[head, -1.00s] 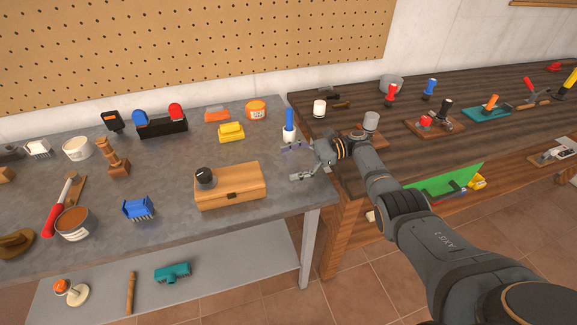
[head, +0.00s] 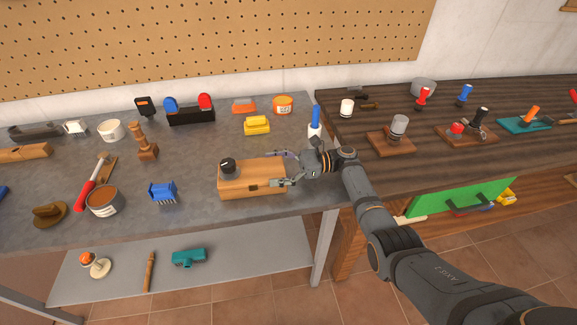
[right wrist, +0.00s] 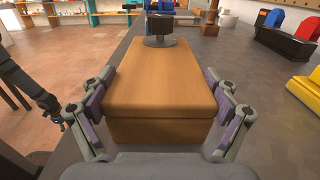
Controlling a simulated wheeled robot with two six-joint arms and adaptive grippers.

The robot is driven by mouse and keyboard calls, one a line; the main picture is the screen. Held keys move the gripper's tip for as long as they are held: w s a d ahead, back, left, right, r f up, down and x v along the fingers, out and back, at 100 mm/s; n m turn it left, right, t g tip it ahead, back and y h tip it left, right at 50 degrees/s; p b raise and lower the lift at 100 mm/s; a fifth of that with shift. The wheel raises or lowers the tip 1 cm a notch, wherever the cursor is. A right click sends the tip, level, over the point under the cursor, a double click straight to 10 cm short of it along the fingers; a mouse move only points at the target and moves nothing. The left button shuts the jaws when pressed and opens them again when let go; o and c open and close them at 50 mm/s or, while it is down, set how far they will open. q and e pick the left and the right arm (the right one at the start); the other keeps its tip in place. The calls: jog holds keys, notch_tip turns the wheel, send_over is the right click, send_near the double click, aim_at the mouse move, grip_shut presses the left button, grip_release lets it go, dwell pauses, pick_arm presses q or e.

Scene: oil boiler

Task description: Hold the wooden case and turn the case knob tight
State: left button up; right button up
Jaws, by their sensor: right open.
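My right gripper (head: 279,168) is open around the right end of the case. In the right wrist view its fingers (right wrist: 158,112) stand on both sides of the near end, with small gaps visible. My left gripper is not in the head view.
A blue-handled tool in a white holder (head: 314,125) stands behind my right gripper. A yellow block (head: 257,125) and an orange tub (head: 283,105) lie behind the case. A blue brush (head: 163,192) lies to its left. Bare bench surrounds the case.

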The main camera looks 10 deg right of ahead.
jog(key=shift+a, duration=0.35)
jog(key=c, duration=1.6)
jog(key=shift+o, duration=0.2)
